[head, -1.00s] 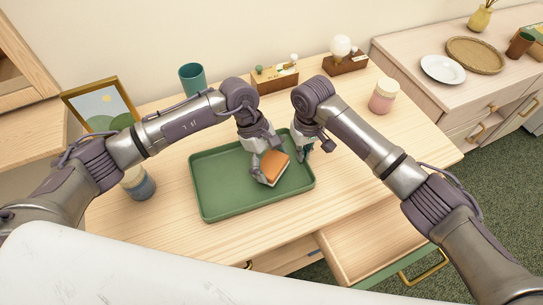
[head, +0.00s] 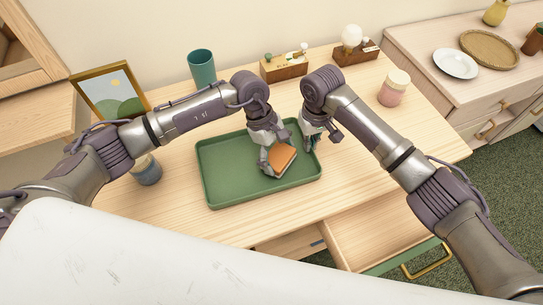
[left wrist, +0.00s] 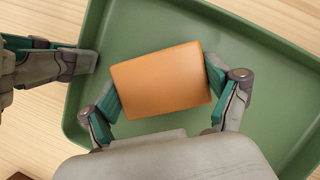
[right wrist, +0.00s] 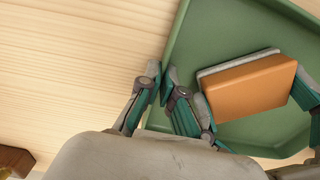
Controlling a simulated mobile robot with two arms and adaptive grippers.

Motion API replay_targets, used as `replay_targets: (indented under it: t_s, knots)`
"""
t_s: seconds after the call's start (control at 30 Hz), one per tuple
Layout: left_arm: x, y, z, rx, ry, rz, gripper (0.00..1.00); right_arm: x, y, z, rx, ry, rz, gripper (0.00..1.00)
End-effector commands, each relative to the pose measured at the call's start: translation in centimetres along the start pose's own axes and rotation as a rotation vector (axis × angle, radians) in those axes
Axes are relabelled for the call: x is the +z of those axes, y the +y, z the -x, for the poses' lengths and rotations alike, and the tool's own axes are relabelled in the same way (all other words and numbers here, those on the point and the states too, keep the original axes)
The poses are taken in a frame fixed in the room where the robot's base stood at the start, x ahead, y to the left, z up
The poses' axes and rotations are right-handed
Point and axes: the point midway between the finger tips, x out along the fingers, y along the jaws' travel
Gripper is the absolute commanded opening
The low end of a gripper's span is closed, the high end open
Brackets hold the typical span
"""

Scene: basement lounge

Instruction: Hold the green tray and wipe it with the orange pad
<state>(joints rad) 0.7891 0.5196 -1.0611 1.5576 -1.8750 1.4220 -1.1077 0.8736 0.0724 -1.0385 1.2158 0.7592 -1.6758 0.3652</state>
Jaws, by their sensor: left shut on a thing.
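The green tray (head: 225,180) lies flat on the wooden table. The orange pad (head: 284,157), with a pale layer beneath, is in the right part of the tray. My left gripper (head: 276,160) is shut on the pad, one finger on each side, as the left wrist view shows with the pad (left wrist: 160,80) between them. Whether the pad's underside touches the tray floor is hard to tell. My right gripper (head: 312,143) is at the tray's right rim; in the right wrist view its fingertips (right wrist: 162,76) close on the rim from both sides.
A teal cup (head: 201,67), a framed picture (head: 108,95), a blue jar (head: 147,172) and a pink jar (head: 394,90) stand around the tray. Small wooden boxes (head: 285,70) line the back. A drawer (head: 385,240) is open at the front right.

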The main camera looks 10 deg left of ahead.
Motion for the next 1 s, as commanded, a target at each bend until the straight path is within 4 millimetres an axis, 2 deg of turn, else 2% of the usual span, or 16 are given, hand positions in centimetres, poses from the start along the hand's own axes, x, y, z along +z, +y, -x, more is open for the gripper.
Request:
replay_targets:
  t_s: [0.07,0.63,0.8,1.0]
  knots:
    - [0.5,0.1,1.7,0.006,0.002,-0.002,0.56,0.0,0.0,0.0,0.001,0.001,0.000,0.00]
    - [2.5,0.0,6.4,0.004,0.002,0.000,0.56,0.0,0.0,0.0,0.001,0.000,-0.001,0.00]
    - [2.9,-0.1,7.2,0.002,0.001,0.001,0.56,0.0,0.0,0.0,0.001,0.000,-0.001,0.00]
    - [2.9,-0.1,7.3,0.001,0.001,0.001,0.56,0.0,0.0,0.0,0.001,0.000,-0.001,0.00]
